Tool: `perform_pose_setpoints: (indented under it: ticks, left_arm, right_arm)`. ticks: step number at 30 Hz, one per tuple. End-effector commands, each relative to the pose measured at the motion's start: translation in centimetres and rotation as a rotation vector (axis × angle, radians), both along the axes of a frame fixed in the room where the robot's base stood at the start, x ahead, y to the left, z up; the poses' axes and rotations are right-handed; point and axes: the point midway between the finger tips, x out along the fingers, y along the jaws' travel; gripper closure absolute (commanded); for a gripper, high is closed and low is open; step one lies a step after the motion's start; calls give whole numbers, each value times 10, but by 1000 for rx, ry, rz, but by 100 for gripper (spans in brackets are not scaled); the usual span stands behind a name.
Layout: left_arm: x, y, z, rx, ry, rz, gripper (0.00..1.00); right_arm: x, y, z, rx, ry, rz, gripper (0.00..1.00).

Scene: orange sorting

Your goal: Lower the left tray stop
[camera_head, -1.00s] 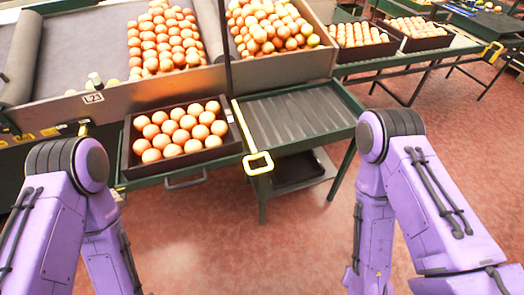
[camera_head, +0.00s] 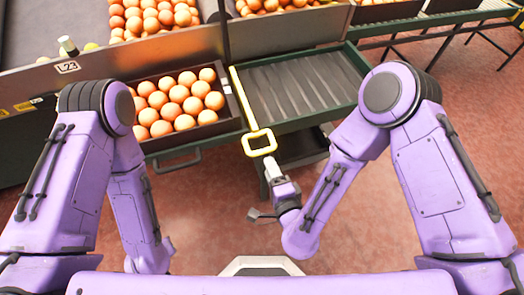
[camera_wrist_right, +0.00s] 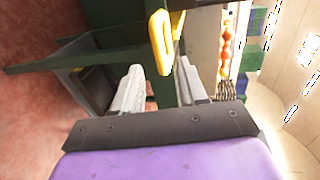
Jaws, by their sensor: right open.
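The yellow tray stop (camera_head: 259,142) is a long bar with a square loop at its near end, lying along the left edge of the empty ribbed tray bay (camera_head: 300,90). The loop hangs over the front rail. My right gripper (camera_head: 268,188) is below and slightly right of the loop, apart from it. In the right wrist view the yellow loop (camera_wrist_right: 162,42) shows ahead between the two spread fingers (camera_wrist_right: 160,66), with nothing held. My left arm is in view at the left, but its gripper is not seen.
A dark crate of oranges (camera_head: 222,88) sits left of the stop, above a metal handle (camera_head: 176,162). The green rail of the stand (camera_head: 300,123) runs in front of the bay. More oranges lie behind. The red floor to the right is open.

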Motion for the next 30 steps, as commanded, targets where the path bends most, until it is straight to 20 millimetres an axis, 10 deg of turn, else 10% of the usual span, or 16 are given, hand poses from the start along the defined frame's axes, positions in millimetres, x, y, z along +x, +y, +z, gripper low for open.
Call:
perform_pose_setpoints:
  ticks: [9,21,25,30]
  left_arm:
    - [0,0,8,0,0,0,57]
    - [0,0,8,0,0,0,57]
    - [0,0,8,0,0,0,57]
    - [0,0,7,0,0,0,57]
  right_arm:
    - [63,20,-13,-3,0,0,58]
    - [75,24,-17,-6,2,2,58]
    - [75,24,-17,-6,2,2,100]
    - [75,24,-18,-7,2,2,100]
